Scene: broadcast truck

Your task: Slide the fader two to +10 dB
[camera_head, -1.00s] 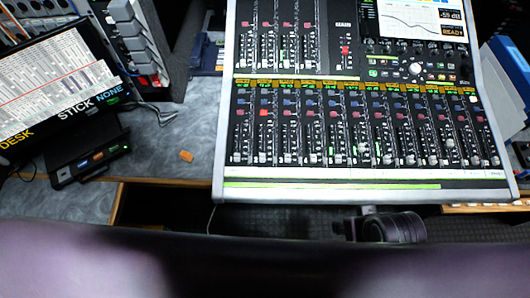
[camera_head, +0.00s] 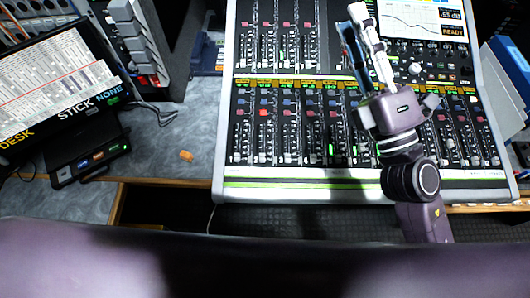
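The mixing console (camera_head: 300,195) fills the upper middle and right of the head view. It has a long lower row of fader strips and a shorter upper row. If strips count from the left, the second lower strip (camera_head: 262,145) has an orange-red button near its top. The exact height of its fader cap is too small to read. My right gripper (camera_head: 352,18) is over the console's upper part, right of that strip. Its two fingers lie close side by side, pointing away, with nothing seen between them. It hides some right-hand strips. My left gripper is not in view.
A screen (camera_head: 420,20) with a curve and a dB readout is at the console's top right.

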